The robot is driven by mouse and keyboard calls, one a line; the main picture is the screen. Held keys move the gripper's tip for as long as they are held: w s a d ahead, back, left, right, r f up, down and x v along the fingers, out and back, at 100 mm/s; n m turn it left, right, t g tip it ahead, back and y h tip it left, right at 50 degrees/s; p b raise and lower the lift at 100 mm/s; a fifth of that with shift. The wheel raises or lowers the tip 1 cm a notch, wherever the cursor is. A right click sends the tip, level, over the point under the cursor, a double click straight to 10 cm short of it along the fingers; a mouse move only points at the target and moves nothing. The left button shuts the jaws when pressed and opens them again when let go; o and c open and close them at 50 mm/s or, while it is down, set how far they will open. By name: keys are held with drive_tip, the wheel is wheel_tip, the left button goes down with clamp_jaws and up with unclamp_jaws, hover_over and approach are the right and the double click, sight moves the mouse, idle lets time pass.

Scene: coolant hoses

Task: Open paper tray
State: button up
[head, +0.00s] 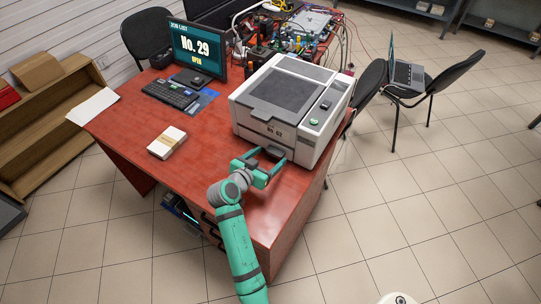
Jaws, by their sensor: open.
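The printer (291,99) is a white and grey box with a dark top panel, standing on the right side of the red-brown desk. Its paper tray front (262,129) is at the lower part of the side facing me. My gripper (267,163) is open in front of the lower front of the printer, its teal fingers pointing toward it. A dark gap or handle shows near the fingertips. I cannot tell whether the fingers touch the tray.
A bench crowded with cables and parts (290,35) is behind the printer. Chairs stand right.

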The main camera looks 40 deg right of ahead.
drive_tip(key=shift+x, duration=0.9)
